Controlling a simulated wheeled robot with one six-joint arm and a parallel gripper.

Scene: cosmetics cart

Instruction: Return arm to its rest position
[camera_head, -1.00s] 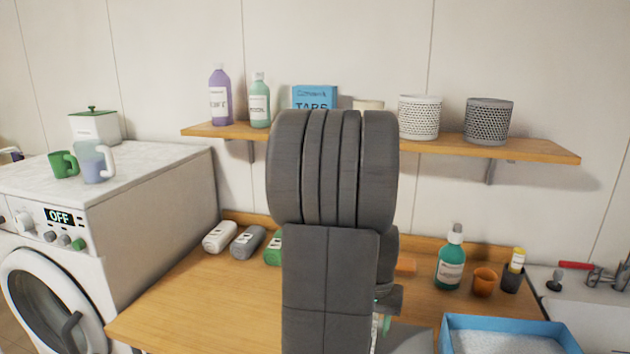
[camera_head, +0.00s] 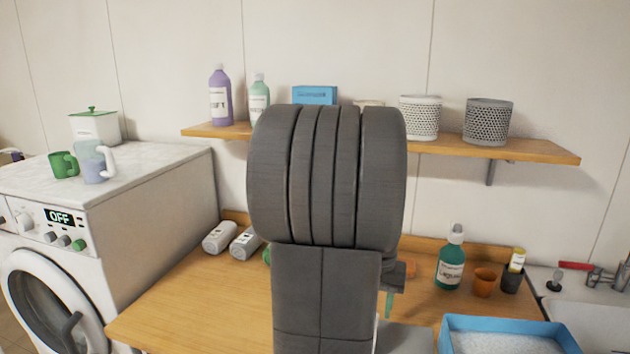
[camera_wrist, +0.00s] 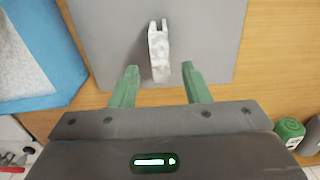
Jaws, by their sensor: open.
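My arm stands large in the middle of the head view and covers the centre of the wooden counter (camera_head: 180,303). Beyond the fingertips, a white, fork-ended object (camera_wrist: 158,52) lies on a grey mat (camera_wrist: 205,40) on the counter. I cannot tell what it is. In the head view my arm mostly hides my gripper.
A wall shelf (camera_head: 545,151) holds bottles and baskets. A washing machine (camera_head: 150,215) stands left.

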